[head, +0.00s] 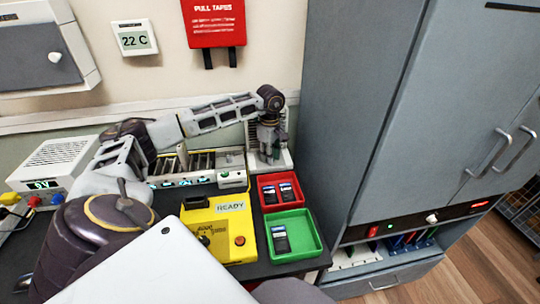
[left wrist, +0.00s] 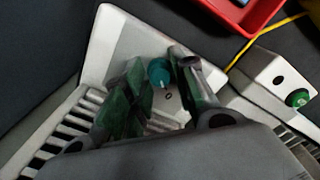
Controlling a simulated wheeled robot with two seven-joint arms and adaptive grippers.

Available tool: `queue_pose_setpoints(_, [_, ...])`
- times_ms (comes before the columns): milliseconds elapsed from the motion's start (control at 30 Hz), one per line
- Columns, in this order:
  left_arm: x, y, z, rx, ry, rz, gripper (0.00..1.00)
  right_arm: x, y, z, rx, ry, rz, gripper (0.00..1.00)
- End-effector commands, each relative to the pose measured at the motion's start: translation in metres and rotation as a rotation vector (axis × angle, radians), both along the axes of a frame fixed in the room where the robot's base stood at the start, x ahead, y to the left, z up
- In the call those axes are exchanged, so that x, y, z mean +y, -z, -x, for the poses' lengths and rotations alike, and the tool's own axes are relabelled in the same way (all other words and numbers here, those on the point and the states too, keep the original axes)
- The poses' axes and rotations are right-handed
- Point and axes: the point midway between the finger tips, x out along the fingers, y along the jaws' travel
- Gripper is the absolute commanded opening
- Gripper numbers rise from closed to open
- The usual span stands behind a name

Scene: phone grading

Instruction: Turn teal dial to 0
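The teal dial (left wrist: 160,72) sits on a pale panel (left wrist: 118,45) in the left wrist view, with a small light mark on its face. A small dark mark, perhaps a 0, is on the panel just below it. My left gripper (left wrist: 160,78) has one finger on each side of the dial; whether the fingers touch it I cannot tell. In the head view my left gripper (head: 270,150) points down at the white unit (head: 285,160) at the back of the bench and hides the dial. My right gripper is not in view.
A red tray (head: 262,204) and a green tray (head: 316,245) with phones lie in front of the unit. A yellow READY box (head: 215,245) stands left of them. A slotted rack (head: 200,165) adjoins the unit on the left. A tall grey cabinet (head: 350,110) stands right.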

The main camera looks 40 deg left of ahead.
Motion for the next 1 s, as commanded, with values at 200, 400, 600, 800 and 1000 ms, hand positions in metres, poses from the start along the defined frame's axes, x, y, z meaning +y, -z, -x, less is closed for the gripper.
queue_pose_setpoints(200, [0.0, 0.0, 0.0, 0.001, 0.001, 0.0, 0.47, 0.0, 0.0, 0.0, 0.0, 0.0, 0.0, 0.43])
queue_pose_setpoints(400, [0.0, 0.0, 0.0, 0.001, 0.001, 0.0, 0.47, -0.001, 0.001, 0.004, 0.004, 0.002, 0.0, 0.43])
queue_pose_setpoints(600, [0.0, -0.006, 0.0, 0.0, 0.001, 0.0, 0.47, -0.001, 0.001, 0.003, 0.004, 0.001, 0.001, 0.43])
queue_pose_setpoints(800, [0.0, -0.024, 0.0, -0.001, 0.001, 0.0, 0.47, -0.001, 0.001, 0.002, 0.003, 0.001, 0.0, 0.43])
queue_pose_setpoints(1000, [0.0, -0.052, -0.001, -0.002, 0.002, 0.001, 0.47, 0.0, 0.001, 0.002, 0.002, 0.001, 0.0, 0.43])
